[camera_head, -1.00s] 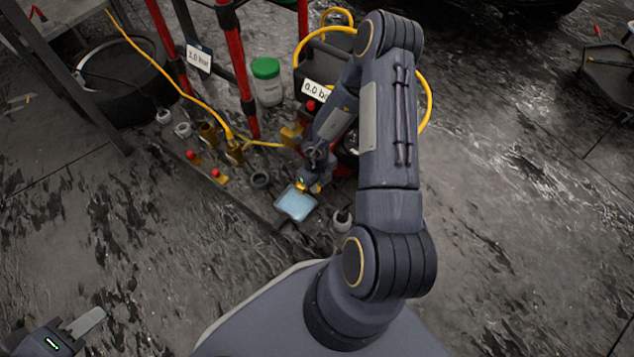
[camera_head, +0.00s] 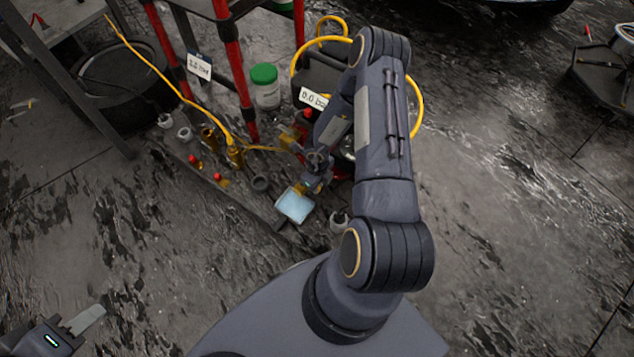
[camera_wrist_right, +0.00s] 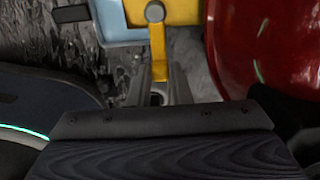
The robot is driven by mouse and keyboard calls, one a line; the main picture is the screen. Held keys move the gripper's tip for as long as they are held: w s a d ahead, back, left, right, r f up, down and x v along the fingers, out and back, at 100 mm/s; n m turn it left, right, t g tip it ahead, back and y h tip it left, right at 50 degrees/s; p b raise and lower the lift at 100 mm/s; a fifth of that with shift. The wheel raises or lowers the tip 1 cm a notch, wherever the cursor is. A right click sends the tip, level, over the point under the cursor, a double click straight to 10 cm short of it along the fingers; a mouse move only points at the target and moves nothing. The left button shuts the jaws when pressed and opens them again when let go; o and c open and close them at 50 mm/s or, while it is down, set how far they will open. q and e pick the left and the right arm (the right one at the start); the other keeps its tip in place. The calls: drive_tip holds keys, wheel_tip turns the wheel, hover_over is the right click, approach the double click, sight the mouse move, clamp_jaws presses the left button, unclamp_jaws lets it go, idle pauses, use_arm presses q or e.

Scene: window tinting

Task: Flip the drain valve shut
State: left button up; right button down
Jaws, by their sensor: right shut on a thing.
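The drain valve's yellow lever (camera_wrist_right: 157,45) hangs from a round grey pivot in the right wrist view. Its lower end is between the fingers of my right gripper (camera_wrist_right: 160,88), which is shut on it. In the head view my right gripper (camera_head: 312,182) is low beside the compressor, just above the light blue tray (camera_head: 294,206), and my own wrist hides most of the valve. The tray also shows in the right wrist view (camera_wrist_right: 110,22).
A red rounded tank (camera_wrist_right: 258,45) is close on the right in the wrist view. A white jar with a green lid (camera_head: 265,88), a yellow hose (camera_head: 172,82) and several fittings stand near the red posts (camera_head: 232,70). The floor at the right is open.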

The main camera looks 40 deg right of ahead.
drive_tip(key=c, duration=1.3)
unclamp_jaws()
wheel_tip(320, 180, up, 8)
drive_tip(key=p, duration=0.3)
drive_tip(key=shift+f+p, duration=0.1)
drive_tip(key=shift+p, duration=0.3)
drive_tip(key=shift+w, duration=0.1)
